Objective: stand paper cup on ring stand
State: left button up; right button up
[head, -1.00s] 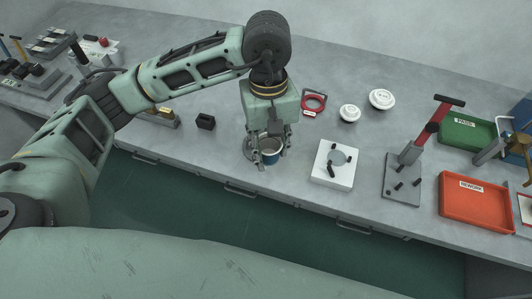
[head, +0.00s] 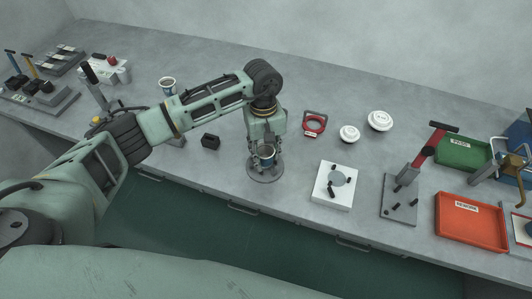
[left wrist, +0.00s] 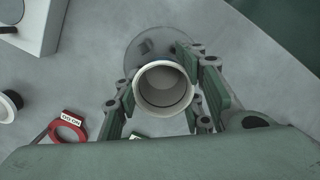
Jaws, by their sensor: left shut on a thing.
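A paper cup (head: 267,152), white-rimmed with a blue side, is held upright in my left gripper (head: 266,160). In the left wrist view the open mouth of the cup (left wrist: 163,88) faces the camera between the fingers (left wrist: 160,100). The ring stand (head: 262,175) shows as a round grey base on the bench, directly under and around the gripper. In the left wrist view part of its disc (left wrist: 142,45) shows beyond the cup. The ring is hidden, and I cannot tell whether the cup touches it. My right gripper is not in view.
A white block with dark pegs (head: 333,186) stands right of the stand. A black block (head: 210,140) is to the left. Another cup (head: 168,85) stands farther back left. The bench's front edge is close.

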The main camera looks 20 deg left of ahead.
pick_arm(q)
jog(key=shift+f, duration=1)
jog(key=o, duration=0.9)
jog(key=shift+c, duration=0.2)
jog(key=shift+r, duration=0.1)
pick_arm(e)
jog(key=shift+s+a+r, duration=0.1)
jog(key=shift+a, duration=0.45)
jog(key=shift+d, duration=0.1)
pick_arm(q)
jog(key=shift+r, duration=0.3)
notch_tip(320, 180, up, 12)
jog(key=w+b, duration=0.1)
jog(key=b, duration=0.2)
jog(key=shift+a+f, duration=0.2)
jog(key=shift+a, duration=0.2)
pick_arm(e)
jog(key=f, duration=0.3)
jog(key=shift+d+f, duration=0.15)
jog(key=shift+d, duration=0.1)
